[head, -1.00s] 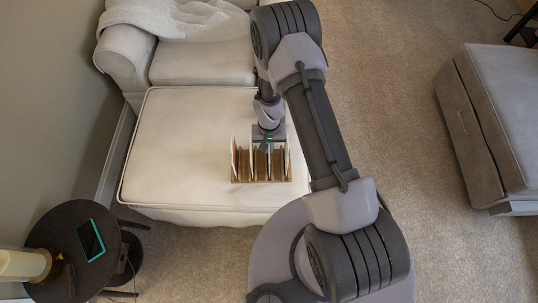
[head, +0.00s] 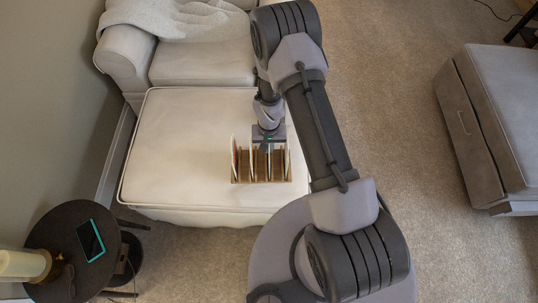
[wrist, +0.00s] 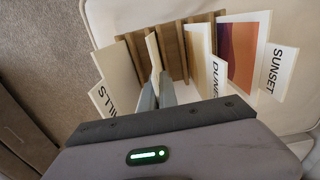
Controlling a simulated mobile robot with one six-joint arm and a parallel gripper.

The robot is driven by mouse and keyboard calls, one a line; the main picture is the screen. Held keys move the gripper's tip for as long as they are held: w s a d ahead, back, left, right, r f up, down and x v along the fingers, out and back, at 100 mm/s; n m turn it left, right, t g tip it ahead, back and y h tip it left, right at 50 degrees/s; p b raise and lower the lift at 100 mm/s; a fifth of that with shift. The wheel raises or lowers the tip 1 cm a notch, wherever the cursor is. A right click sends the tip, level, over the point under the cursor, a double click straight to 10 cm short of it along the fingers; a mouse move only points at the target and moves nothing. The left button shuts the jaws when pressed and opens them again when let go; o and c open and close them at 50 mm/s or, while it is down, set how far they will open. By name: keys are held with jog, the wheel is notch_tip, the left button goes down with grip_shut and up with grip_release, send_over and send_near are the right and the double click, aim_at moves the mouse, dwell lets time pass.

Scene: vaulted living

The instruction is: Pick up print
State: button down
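A wooden rack (head: 262,180) with upright slots stands on the cream ottoman and holds several thin prints. In the wrist view, a print labelled SUNSET (wrist: 243,50) and one labelled DUNES (wrist: 203,60) stand on the right. Another print (wrist: 108,68) stands on the left, its label partly hidden and ending in "ILLS". A pale print (wrist: 153,50) stands nearly edge-on in the middle; its label cannot be read. My gripper (wrist: 157,92) points down into the rack, its two grey fingers close together on either side of this middle print. It appears shut on it. My gripper (head: 268,146) hides part of the rack in the head view.
The ottoman (head: 185,150) has clear room left of the rack. A sofa with a throw (head: 180,18) adjoins it behind. A dark round side table (head: 60,225) holds a tablet (head: 90,240) and a candle (head: 22,264). A grey drawer unit (head: 490,125) stands right.

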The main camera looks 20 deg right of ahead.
jog(key=shift+r, duration=0.1)
dwell(0.5)
notch_tip(320, 180, up, 15)
jog(key=p, duration=0.7)
